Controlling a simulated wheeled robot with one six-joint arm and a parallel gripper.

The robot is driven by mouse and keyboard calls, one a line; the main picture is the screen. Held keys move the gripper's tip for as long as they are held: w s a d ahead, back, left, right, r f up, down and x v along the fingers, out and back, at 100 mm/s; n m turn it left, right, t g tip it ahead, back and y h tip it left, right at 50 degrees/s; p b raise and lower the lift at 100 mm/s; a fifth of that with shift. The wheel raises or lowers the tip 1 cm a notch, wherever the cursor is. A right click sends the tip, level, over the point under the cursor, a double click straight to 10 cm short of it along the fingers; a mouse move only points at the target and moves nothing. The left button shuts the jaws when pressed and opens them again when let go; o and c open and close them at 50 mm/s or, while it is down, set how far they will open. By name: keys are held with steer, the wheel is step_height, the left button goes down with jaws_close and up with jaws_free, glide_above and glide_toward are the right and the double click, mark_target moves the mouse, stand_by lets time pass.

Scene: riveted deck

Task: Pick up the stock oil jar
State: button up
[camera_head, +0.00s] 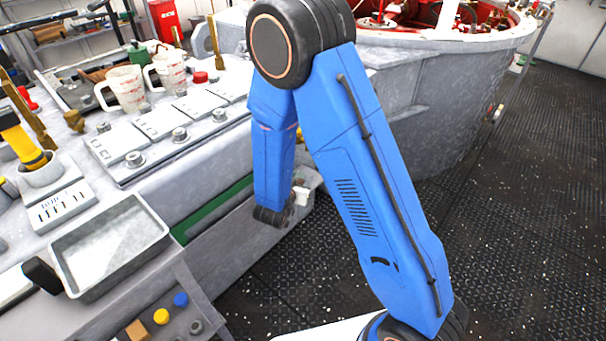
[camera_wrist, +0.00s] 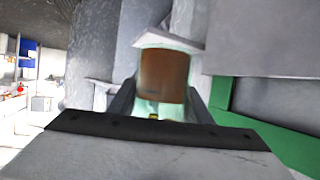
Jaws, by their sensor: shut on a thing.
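The stock oil jar, a pale, clear-looking jar with a brown middle (camera_wrist: 163,75), is in the centre of the wrist view. My gripper (camera_wrist: 161,102) has a dark finger on each side of it and is shut on it. The lower part of the jar is partly hidden behind the gripper body. In the head view my arm's end hangs beside the grey bench front, and a small white piece (camera_head: 302,196) shows there. I cannot tell whether that piece is part of the jar.
The bench above carries white measuring jugs (camera_head: 124,88), flat white plates and knobs. An empty grey tray (camera_head: 110,245) stands at the lower left. A green strip (camera_head: 215,208) runs along the bench front. The dark riveted floor (camera_head: 520,220) at right is clear.

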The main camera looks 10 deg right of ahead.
steer(key=shift+s+a, duration=0.5)
steer(key=shift+s, duration=0.3)
steer(key=shift+s+a, duration=0.45)
steer(key=shift+s, duration=0.3)
steer(key=shift+s+a, duration=0.5)
steer(key=shift+s, duration=0.3)
steer(key=shift+s, duration=0.1)
steer(key=o, duration=0.7)
steer(key=c, duration=0.6)
steer(key=shift+c, duration=0.2)
steer(key=shift+a, duration=0.15)
